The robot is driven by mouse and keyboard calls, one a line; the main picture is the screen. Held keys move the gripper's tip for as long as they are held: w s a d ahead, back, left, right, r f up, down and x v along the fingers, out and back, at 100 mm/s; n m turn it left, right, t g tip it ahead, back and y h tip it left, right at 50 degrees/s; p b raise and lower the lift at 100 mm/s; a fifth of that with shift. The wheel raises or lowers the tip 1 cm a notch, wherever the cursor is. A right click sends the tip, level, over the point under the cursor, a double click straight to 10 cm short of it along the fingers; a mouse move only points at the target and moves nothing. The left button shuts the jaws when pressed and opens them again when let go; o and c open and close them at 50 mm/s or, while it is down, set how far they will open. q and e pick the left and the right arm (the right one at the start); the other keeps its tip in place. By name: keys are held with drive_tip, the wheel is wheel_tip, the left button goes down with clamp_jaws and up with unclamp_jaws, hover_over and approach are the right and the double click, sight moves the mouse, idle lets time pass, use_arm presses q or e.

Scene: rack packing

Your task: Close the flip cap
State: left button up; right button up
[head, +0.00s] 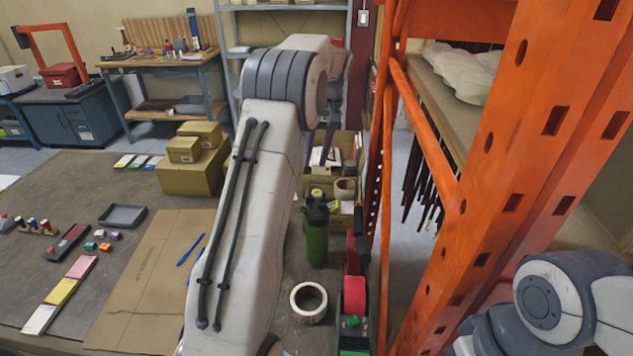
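A green bottle (316,240) with a black top (315,208) stands upright on the table in the head view, right of my large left arm. A small yellow-green piece shows on top of the cap; whether the flip lid is up or down is too small to tell. My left arm rises from the bottom middle and bends down beyond the bottle. My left gripper (326,150) is a small dark shape above and behind the bottle, apart from it as far as I can see. Its fingers are not clear. My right arm shows at the lower right; its gripper is out of view.
An open cardboard box (346,190) with items stands behind the bottle. A tape roll (308,302) and a red tape dispenser (355,294) lie in front. An orange rack upright (490,150) closes off the right. Flat cardboard (150,275) and stacked boxes (190,178) lie left.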

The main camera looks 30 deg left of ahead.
sight(308, 199)
use_arm(q)
drive_tip(key=f, duration=0.3)
drive_tip(key=f+p, duration=0.1)
drive_tip(key=f, duration=0.2)
drive_tip(key=s+a+f+p, duration=0.1)
drive_tip(key=f, duration=0.3)
clamp_jaws()
drive_tip(key=shift+r, duration=0.1)
idle(1.2)
